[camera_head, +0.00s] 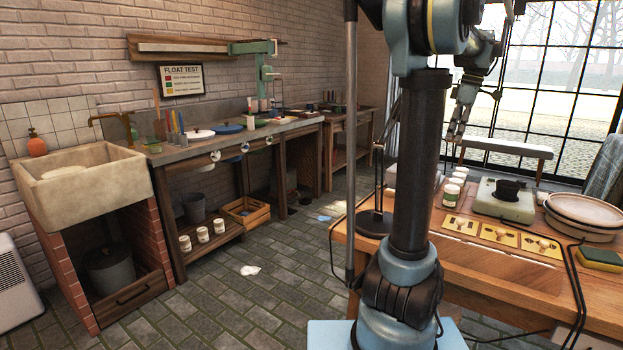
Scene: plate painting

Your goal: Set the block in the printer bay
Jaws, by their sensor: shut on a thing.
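My gripper (455,132) hangs fingers down at the end of my arm, in front of the window and above the far part of the right workbench. It is small in the picture and looks shut; what is between its fingers is too small to make out. I cannot pick out the block for certain. A row of yellow plates (499,237) with small pale knobbed pieces (544,245) lies along the right workbench's near part. A pale green device (504,206) with a dark round piece on top stands behind them. I cannot tell which thing is the printer bay.
The right workbench (590,305) also bears white jars (451,194), stacked plates (583,212) and a sponge (601,259). A stone sink (100,203) and long counter (225,136) line the left wall.

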